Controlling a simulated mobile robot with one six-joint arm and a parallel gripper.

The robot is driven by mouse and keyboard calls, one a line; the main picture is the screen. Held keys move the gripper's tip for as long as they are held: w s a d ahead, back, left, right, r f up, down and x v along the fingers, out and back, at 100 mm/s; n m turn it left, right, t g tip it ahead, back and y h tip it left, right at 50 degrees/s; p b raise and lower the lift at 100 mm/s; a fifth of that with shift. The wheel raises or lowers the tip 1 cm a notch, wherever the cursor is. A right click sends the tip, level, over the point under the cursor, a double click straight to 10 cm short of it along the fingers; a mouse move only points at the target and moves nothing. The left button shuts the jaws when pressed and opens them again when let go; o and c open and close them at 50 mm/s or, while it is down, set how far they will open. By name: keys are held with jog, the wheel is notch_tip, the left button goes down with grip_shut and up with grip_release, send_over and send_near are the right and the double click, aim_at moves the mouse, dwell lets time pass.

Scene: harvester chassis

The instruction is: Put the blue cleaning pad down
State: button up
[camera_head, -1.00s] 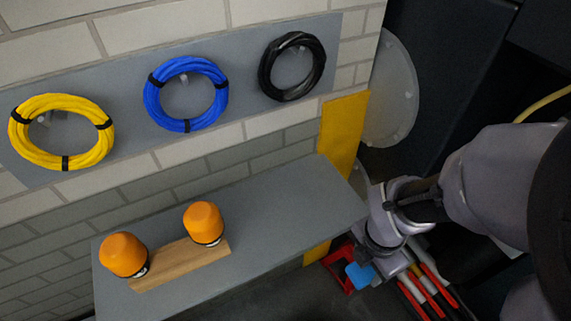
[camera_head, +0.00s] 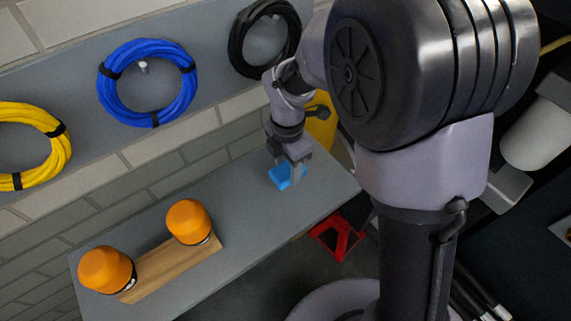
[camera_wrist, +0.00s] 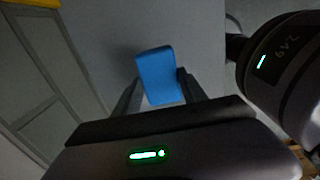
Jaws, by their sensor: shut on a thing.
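The blue cleaning pad (camera_head: 283,178) is at the right part of the grey shelf (camera_head: 235,215) in the head view. My gripper (camera_head: 288,172) points down at the shelf and is shut on the pad. In the wrist view the blue pad (camera_wrist: 158,75) sits between the two fingers (camera_wrist: 160,95), with grey surface behind it. I cannot tell whether the pad touches the shelf or is slightly above it.
Two orange-capped items (camera_head: 188,222) (camera_head: 106,270) stand on a wooden block (camera_head: 172,266) at the shelf's left. Yellow (camera_head: 28,146), blue (camera_head: 103,88) and black (camera_head: 240,40) coils hang on the wall. A red stand (camera_head: 337,236) is below the shelf's right end.

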aim_at(286, 169)
jog(key=shift+w+a+f+b, duration=0.15)
jog(key=shift+f+b, duration=0.6)
jog(key=shift+f, duration=1.2)
jog(key=o, duration=1.2)
notch_tip(286, 169, up, 12)
jog(key=p, duration=0.4)
jog(key=shift+r, duration=0.1)
jog(key=s+d+r+m+t, duration=0.2)
jog(key=s+m, duration=0.4)
jog(key=m, duration=0.3)
jog(key=s+d+r+m+t+y, duration=0.1)
jog(key=s+d+r+m, duration=0.3)
jog(key=m, duration=0.6)
jog(key=s+d+r+m+t+y, duration=0.1)
jog(key=s+d+r+m+t, duration=0.1)
jog(key=s+r+m, duration=0.4)
jog(key=shift+s+d+m+t, duration=0.25)
jog(key=shift+s+m, duration=0.15)
jog(key=shift+m, duration=0.65)
jog(key=shift+s+d+m+t, duration=0.2)
jog(key=shift+s+m, duration=0.2)
jog(key=shift+m, duration=0.65)
